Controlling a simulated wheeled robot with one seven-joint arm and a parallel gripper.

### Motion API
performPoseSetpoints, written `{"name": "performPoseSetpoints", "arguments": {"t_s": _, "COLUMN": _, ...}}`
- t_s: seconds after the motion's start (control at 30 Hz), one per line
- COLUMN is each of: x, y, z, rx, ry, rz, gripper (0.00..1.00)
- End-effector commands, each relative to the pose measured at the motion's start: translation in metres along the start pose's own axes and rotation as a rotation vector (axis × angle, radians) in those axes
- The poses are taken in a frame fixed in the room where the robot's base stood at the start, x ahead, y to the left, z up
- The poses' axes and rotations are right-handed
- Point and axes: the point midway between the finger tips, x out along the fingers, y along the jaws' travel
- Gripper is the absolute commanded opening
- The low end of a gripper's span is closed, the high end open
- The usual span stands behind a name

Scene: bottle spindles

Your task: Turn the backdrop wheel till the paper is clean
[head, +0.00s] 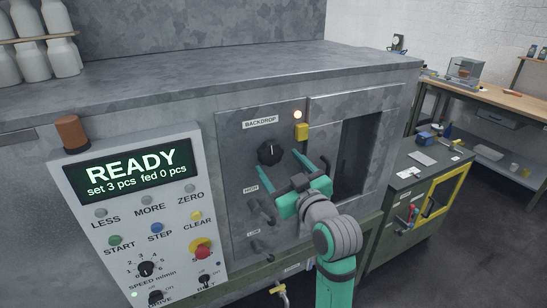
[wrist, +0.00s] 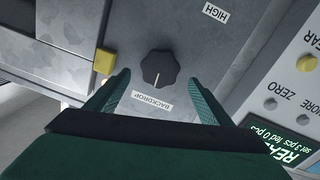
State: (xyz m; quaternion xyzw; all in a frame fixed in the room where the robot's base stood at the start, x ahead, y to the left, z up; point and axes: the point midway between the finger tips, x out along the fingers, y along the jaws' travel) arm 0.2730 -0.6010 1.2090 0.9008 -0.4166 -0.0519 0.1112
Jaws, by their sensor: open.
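The backdrop wheel (head: 270,152) is a black lobed knob under a BACKDROP label on the grey machine panel. It also shows in the wrist view (wrist: 160,69), with a pale pointer line. My gripper (head: 286,165) is open, its two teal fingers pointing toward the panel. In the wrist view the fingers (wrist: 160,85) lie to either side of the knob and a little short of it, with nothing between them. I cannot tell that they touch it. No backdrop paper can be made out; a dark opening (head: 352,158) is in the panel to the right.
A yellow block (head: 302,132) and a lit lamp (head: 297,114) sit right of the knob. HIGH and LOW controls (head: 261,212) are below it. A control box (head: 125,180) reading READY stands left. A green cabinet (head: 410,200) and wooden bench (head: 490,90) are at right.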

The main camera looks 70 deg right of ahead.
Motion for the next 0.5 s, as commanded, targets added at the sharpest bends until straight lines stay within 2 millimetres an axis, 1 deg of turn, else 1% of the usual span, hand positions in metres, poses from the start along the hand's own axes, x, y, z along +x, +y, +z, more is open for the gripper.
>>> {"name": "performPoseSetpoints", "arguments": {"t_s": 0.03, "x": 0.009, "y": 0.0, "z": -0.001, "rx": -0.001, "ry": 0.001, "rz": -0.002, "gripper": 0.74}}
{"name": "performPoseSetpoints", "arguments": {"t_s": 0.1, "x": 0.02, "y": 0.0, "z": 0.0, "rx": -0.001, "ry": -0.001, "rz": -0.001, "gripper": 0.74}}
{"name": "performPoseSetpoints", "arguments": {"t_s": 0.2, "x": 0.032, "y": 0.0, "z": -0.001, "rx": -0.001, "ry": 0.001, "rz": 0.0, "gripper": 0.74}}
{"name": "performPoseSetpoints", "arguments": {"t_s": 0.33, "x": 0.042, "y": 0.0, "z": 0.0, "rx": 0.001, "ry": 0.001, "rz": 0.0, "gripper": 0.74}}
{"name": "performPoseSetpoints", "arguments": {"t_s": 0.5, "x": 0.047, "y": 0.0, "z": 0.0, "rx": 0.0, "ry": 0.001, "rz": 0.001, "gripper": 0.74}}
